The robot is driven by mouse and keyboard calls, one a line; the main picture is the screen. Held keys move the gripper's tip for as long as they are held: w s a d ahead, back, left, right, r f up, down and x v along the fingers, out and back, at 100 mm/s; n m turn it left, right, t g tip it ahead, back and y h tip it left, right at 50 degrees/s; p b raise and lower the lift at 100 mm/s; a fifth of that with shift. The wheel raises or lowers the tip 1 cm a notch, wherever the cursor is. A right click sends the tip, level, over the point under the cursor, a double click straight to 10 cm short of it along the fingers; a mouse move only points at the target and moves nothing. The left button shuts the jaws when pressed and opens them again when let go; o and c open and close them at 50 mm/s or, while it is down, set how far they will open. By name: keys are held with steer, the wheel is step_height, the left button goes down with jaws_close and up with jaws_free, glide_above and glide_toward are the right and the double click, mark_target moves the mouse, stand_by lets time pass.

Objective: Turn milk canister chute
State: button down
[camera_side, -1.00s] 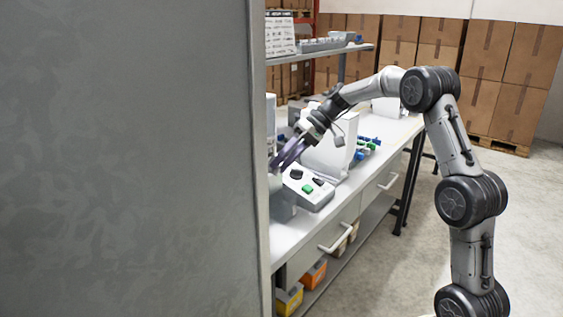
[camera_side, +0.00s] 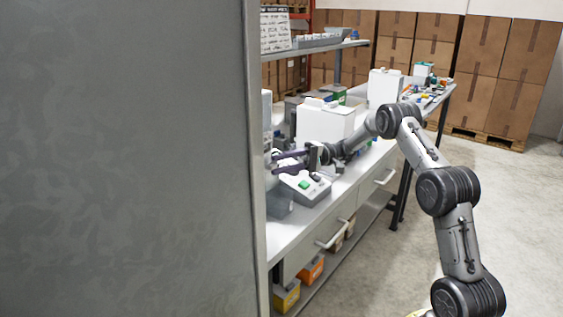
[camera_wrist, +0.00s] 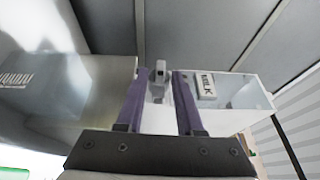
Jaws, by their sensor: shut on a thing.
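My gripper (camera_wrist: 160,78) has two purple fingers, seen in the wrist view. They are shut on a small grey piece, the chute (camera_wrist: 158,68), at the front of the milk canister. The canister and chute cannot be made out clearly there.
A shiny metal cylinder (camera_wrist: 80,90) stands close left of the fingers. A grey control box (camera_side: 305,188) with a green button sits just below my gripper. A white box (camera_side: 325,122) stands behind. A large grey panel (camera_side: 125,160) blocks the left side view.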

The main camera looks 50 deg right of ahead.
steer(key=shift+f+m+t+y, duration=0.2)
steer(key=shift+m+t+y, duration=0.2)
steer(key=shift+y, duration=0.25)
steer(key=shift+f+m+t+y, duration=0.2)
steer(key=shift+m+t+y, duration=0.2)
steer(key=shift+y, duration=0.25)
steer(key=shift+a, duration=0.1)
steer(key=c, duration=0.9)
jaws_free()
